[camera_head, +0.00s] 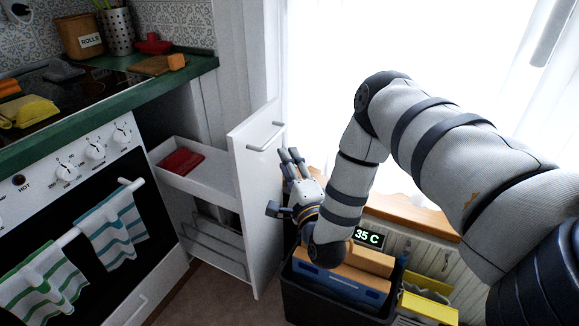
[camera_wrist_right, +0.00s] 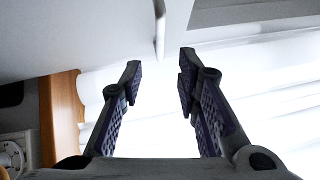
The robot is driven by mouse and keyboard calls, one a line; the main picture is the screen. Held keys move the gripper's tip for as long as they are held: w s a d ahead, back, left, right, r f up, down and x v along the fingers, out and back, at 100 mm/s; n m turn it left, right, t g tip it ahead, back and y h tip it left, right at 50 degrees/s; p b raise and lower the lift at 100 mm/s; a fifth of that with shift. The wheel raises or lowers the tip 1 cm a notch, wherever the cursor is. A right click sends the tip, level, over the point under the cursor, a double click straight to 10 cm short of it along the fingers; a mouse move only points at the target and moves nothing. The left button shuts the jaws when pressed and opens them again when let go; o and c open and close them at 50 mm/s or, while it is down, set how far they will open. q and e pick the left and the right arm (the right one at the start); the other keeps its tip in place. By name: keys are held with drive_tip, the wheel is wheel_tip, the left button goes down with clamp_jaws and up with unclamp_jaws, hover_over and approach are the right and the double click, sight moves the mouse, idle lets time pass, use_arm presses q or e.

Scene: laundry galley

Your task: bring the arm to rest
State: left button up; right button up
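My right gripper (camera_head: 281,183) is beside the front panel of a white pull-out drawer (camera_head: 256,205), just below its bar handle (camera_head: 266,138). Its fingers are spread, and the right wrist view shows a clear gap between the fingertips (camera_wrist_right: 161,72) with nothing held. In that view a pale bar (camera_wrist_right: 160,28), which looks like the handle, lies beyond the fingertips, apart from them. My right arm (camera_head: 375,140) comes in from the right and bends down to the gripper. My left gripper is not in view.
The drawer stands pulled out, with a red item (camera_head: 181,162) in its upper tray. A dark bin (camera_head: 330,305) with boxes sits below my right forearm. The oven (camera_head: 75,180) with hanging towels and the green-edged counter (camera_head: 120,85) are at left. A bright curtained window is behind.

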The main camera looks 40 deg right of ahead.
drive_tip(key=shift+v, duration=0.8)
drive_tip(key=s+a+f+n+g+y+p, duration=0.2)
drive_tip(key=s+a+f+n+g+y, duration=0.6)
drive_tip(key=s+a+f+n, duration=0.65)
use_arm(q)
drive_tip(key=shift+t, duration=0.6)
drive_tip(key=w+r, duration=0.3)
use_arm(e)
drive_tip(key=s+a+f+n+g, duration=0.1)
drive_tip(key=s+n+g, duration=0.8)
drive_tip(key=s, duration=1.7)
drive_tip(key=f+g, duration=0.1)
drive_tip(key=g, duration=0.2)
drive_tip(key=shift+s+f+g, duration=0.2)
drive_tip(key=shift+s+g, duration=0.1)
drive_tip(key=shift+s, duration=0.05)
